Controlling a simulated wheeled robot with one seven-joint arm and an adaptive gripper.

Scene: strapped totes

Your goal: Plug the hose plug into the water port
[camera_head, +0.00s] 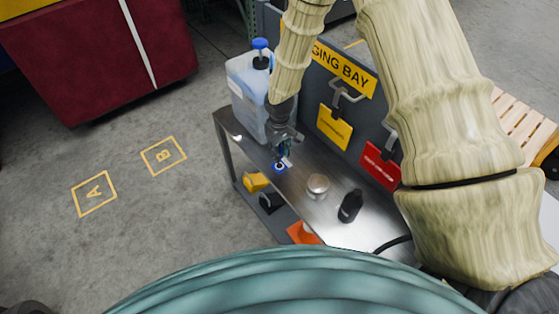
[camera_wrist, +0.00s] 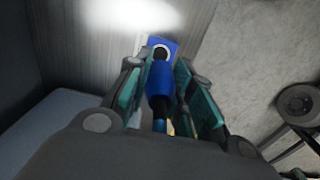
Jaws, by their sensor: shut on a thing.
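My gripper (camera_wrist: 157,78) is shut on the blue hose plug (camera_wrist: 159,82) in the wrist view. The plug has a dark collar and a blue tail running back toward my palm. The water port (camera_wrist: 174,43), a blue block with a white ring, lies just beyond the plug's tip. The tip overlaps the ring; I cannot tell whether it touches or is inside. In the head view my gripper (camera_head: 281,150) points down over the bench's near-left part, with the blue port (camera_head: 279,166) right below it. The plug is not clearly visible there.
The metal bench (camera_head: 330,222) holds a translucent jug (camera_head: 243,88) close beside my gripper, a round tin (camera_head: 318,185) and a black bottle (camera_head: 350,206). A grey back panel (camera_head: 358,108) with hanging tags stands behind. Open floor (camera_head: 140,225) lies left.

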